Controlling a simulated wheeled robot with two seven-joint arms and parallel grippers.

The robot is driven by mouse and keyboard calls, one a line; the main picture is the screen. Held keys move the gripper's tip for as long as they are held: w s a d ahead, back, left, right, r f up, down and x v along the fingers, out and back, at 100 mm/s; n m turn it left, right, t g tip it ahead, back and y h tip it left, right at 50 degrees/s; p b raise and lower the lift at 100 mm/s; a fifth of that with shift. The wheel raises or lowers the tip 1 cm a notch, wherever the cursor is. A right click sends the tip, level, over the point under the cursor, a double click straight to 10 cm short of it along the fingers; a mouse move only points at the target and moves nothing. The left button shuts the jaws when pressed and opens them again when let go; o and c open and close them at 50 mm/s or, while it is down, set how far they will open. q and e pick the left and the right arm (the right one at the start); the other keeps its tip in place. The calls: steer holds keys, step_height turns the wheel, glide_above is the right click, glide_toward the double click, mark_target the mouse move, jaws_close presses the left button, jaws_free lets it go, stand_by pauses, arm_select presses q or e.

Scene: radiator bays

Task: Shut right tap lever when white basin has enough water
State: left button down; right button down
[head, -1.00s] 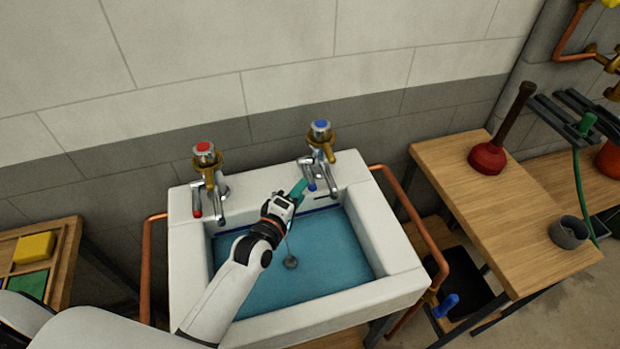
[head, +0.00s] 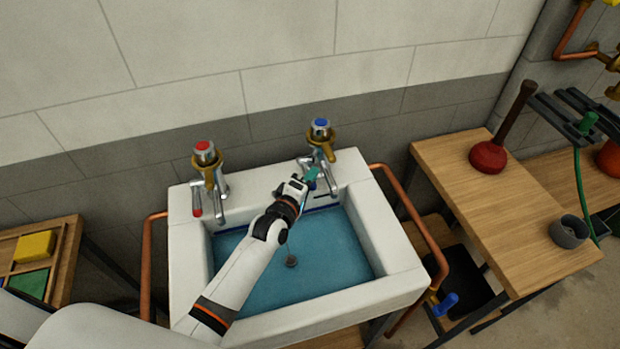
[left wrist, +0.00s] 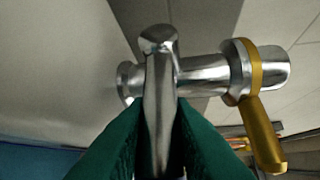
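The white basin (head: 395,291) holds blue water (head: 335,257) below its rim. The right tap (head: 322,140) has a blue cap and a brass collar; its body also shows in the left wrist view (left wrist: 205,75). My left gripper (head: 312,177) is at its lever. In the left wrist view the green fingers lie close against both sides of the chrome right tap lever (left wrist: 159,85), seemingly shut on it; its blue end is hidden. The left tap (head: 208,165) has a red cap and a red-tipped lever. I cannot make out a water stream. My right gripper is out of view.
My left arm crosses over the basin. Copper pipes (head: 412,207) flank the basin. A wooden bench (head: 500,225) on the right holds a red plunger (head: 488,157) and a grey cup (head: 568,232). A wooden tray (head: 66,240) with coloured blocks is at left.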

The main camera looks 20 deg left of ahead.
arm_select(q)
steer(key=shift+a+r+n+g+p, duration=0.1)
steer(key=shift+r+n+g+p, duration=0.8)
steer(key=shift+p, duration=2.4)
steer(key=shift+w+r+g+h+p, duration=0.2)
steer(key=shift+g+h+p, duration=0.15)
steer(key=shift+p, duration=0.3)
steer(key=shift+s+f, duration=0.1)
steer(key=c, duration=1.3)
jaws_free()
steer(key=shift+s, duration=0.1)
steer(key=v, duration=1.1)
steer(key=shift+s+r+b, duration=0.3)
